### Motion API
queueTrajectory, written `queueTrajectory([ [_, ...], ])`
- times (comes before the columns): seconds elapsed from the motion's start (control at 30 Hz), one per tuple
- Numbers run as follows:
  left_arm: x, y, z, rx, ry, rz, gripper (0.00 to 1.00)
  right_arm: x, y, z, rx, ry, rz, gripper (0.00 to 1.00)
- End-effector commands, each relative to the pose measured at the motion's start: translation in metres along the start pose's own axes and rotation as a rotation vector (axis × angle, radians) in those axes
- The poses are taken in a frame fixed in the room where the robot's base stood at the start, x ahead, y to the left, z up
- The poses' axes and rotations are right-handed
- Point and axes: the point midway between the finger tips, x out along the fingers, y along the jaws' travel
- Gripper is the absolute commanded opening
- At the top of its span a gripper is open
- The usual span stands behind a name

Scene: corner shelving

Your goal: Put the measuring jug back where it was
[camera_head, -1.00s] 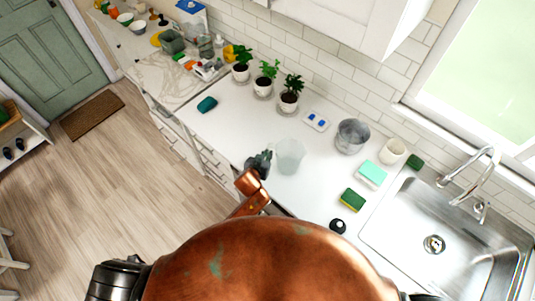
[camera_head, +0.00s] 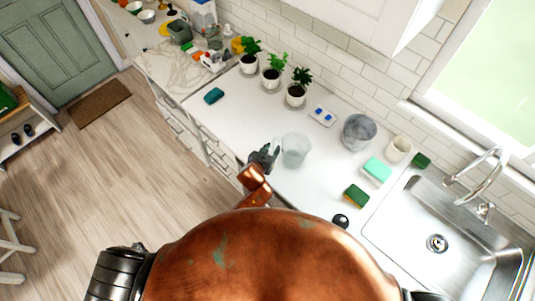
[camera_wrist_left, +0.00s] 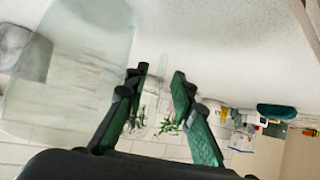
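The measuring jug (camera_head: 296,150) is a clear, frosted-looking vessel standing on the white counter, near its front edge. In the left wrist view the jug (camera_wrist_left: 72,75) fills the upper left, with faint markings on its wall. My left gripper (camera_head: 268,152) is just left of the jug in the head view. Its two dark green-padded fingers (camera_wrist_left: 160,105) are apart, with nothing held between them. The jug lies beside the fingers, outside the gap. My right gripper is out of view.
Three potted plants (camera_head: 272,77) line the wall. A grey metal pot (camera_head: 359,132), white cup (camera_head: 398,149), mint block (camera_head: 376,170) and green-yellow sponge (camera_head: 356,195) stand right of the jug, before the sink (camera_head: 440,225). Counter left of the jug is mostly clear, with a teal sponge (camera_head: 214,96).

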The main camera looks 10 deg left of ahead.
Motion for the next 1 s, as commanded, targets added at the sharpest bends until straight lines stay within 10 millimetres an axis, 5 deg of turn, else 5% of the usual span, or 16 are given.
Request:
queueTrajectory([
  [0.5,-0.095,0.0,0.001,0.0,0.001,0.001,0.23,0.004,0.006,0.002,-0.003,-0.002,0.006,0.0],
  [1.0,-0.105,0.0,0.0,0.0,0.001,0.0,0.23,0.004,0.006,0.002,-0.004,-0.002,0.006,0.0],
])
